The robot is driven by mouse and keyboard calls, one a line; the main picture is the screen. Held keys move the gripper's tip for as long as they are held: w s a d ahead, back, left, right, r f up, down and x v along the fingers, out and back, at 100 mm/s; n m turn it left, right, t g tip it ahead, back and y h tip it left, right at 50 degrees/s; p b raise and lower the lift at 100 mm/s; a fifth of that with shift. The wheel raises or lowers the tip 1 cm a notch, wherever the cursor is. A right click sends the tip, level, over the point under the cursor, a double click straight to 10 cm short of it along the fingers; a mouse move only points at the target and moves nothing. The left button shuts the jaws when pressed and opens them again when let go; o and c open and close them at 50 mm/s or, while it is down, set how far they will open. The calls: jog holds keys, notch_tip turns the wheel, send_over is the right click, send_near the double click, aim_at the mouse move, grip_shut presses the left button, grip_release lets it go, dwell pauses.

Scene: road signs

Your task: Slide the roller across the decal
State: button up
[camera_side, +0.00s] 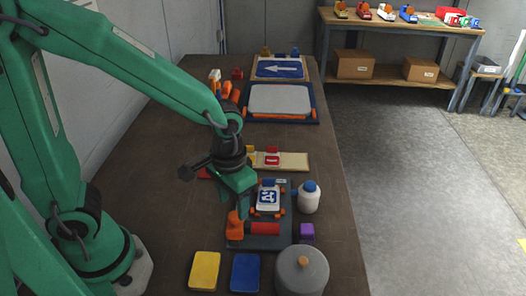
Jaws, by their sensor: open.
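The decal (268,203), white with blue markings, lies on a grey board (275,242) with orange clips around it. What looks like the roller is a red cylinder (263,229) with an orange end part (235,226); it lies on the near part of the board, below the decal in the picture. My green gripper (241,208) is open and points down over the board's left side, just left of the decal and close above the roller's orange part. I cannot tell whether it touches the orange part.
A white bottle with a blue cap (309,198) and a purple block (307,232) stand right of the board. Yellow (205,270) and blue (245,272) pads and a round grey lidded pot (301,272) are at the front. A framed white panel (280,99) lies farther back.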

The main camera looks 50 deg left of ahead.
aim_at(234, 215)
jog(key=shift+f, duration=1.7)
grip_shut()
